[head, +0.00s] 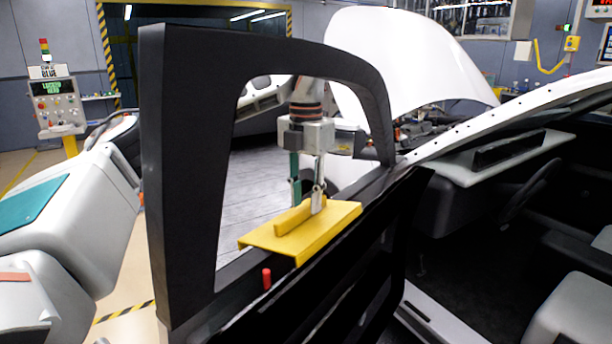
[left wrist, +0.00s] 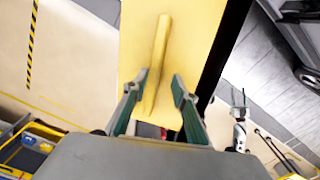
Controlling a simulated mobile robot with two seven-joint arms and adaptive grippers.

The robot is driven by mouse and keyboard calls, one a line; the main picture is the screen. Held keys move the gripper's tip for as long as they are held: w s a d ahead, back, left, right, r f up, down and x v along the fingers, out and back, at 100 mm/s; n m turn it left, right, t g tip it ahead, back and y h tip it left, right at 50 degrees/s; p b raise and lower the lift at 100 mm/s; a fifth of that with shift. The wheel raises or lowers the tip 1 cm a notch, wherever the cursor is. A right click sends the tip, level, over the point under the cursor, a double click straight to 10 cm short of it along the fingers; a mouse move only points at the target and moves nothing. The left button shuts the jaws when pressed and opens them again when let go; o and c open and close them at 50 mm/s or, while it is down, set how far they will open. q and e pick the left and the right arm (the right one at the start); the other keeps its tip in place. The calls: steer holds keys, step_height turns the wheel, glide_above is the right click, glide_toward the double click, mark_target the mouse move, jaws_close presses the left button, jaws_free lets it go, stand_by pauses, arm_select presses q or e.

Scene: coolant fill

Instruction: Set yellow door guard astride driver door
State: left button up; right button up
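The yellow door guard (head: 335,222), a flat plate with a raised grip bar (head: 292,216) on top and a folded edge, lies across the sill of the black driver door (head: 180,170), inside its window frame. Its underside is hidden, so I cannot tell how fully it seats. My left gripper (head: 306,203) is above it, pointing down, its fingers on either side of the bar. In the left wrist view the guard (left wrist: 137,40) shows between and beyond the fingers (left wrist: 159,82). The left finger is close to the bar; a gap shows at the right finger.
A red pin (head: 267,279) stands on the sill in front of the guard. The door frame arches around my left arm. The car's open cabin with steering wheel (head: 530,190) is at right, the raised white hood (head: 410,55) behind. A control post (head: 58,105) stands far left.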

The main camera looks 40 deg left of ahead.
mark_target(306, 214)
arm_select(q)
step_height(306, 214, up, 12)
stand_by(0.5)
stand_by(0.5)
